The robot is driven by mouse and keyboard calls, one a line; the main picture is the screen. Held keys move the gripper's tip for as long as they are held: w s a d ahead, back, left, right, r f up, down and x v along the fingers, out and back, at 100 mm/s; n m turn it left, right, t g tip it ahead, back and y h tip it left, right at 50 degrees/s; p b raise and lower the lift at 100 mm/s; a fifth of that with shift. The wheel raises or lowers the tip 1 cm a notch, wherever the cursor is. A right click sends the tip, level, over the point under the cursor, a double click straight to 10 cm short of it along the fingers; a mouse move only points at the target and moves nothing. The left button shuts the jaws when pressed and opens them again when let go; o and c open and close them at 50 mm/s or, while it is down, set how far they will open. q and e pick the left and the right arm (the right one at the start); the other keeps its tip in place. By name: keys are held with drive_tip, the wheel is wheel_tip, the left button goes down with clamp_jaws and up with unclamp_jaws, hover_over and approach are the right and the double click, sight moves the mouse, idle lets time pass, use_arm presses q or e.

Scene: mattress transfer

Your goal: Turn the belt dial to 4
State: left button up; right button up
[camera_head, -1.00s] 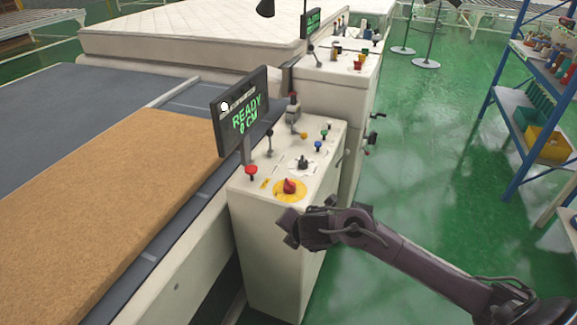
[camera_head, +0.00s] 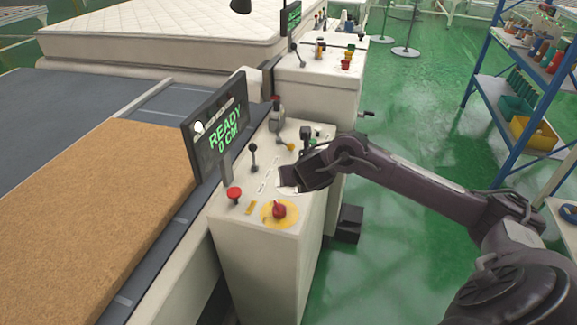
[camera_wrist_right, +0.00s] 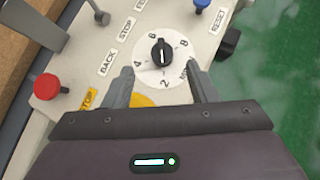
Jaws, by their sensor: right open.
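The belt dial (camera_wrist_right: 161,52) is a black knob with a white line on a white numbered disc, in the upper middle of the right wrist view. I cannot tell which number it points at. My right gripper (camera_wrist_right: 161,86) is open, its fingers on the near side of the knob, left and right of the disc's lower part; nothing is between them. In the head view my right gripper (camera_head: 294,182) is over the right side of the white control panel (camera_head: 240,222) and largely hides the dial. My left gripper is not in view.
A red knob on a yellow disc (camera_head: 279,210), a red button (camera_head: 234,194) and levers stand close by on the panel. A screen (camera_head: 216,128) reads READY 0 CM. A brown slab (camera_head: 100,220) lies on the belt at left.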

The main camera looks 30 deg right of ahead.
drive_tip(key=x, duration=0.4)
drive_tip(key=shift+w+d+f, duration=0.2)
drive_tip(key=shift+d+f, duration=0.05)
drive_tip(key=shift+x, duration=1.15)
drive_tip(key=shift+w+f, duration=0.15)
drive_tip(key=shift+w, duration=0.1)
drive_tip(key=shift+s, duration=0.1)
drive_tip(key=c, duration=1)
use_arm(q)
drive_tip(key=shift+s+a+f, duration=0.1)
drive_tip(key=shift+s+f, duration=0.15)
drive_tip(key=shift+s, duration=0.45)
use_arm(e)
drive_tip(key=shift+o, duration=0.2)
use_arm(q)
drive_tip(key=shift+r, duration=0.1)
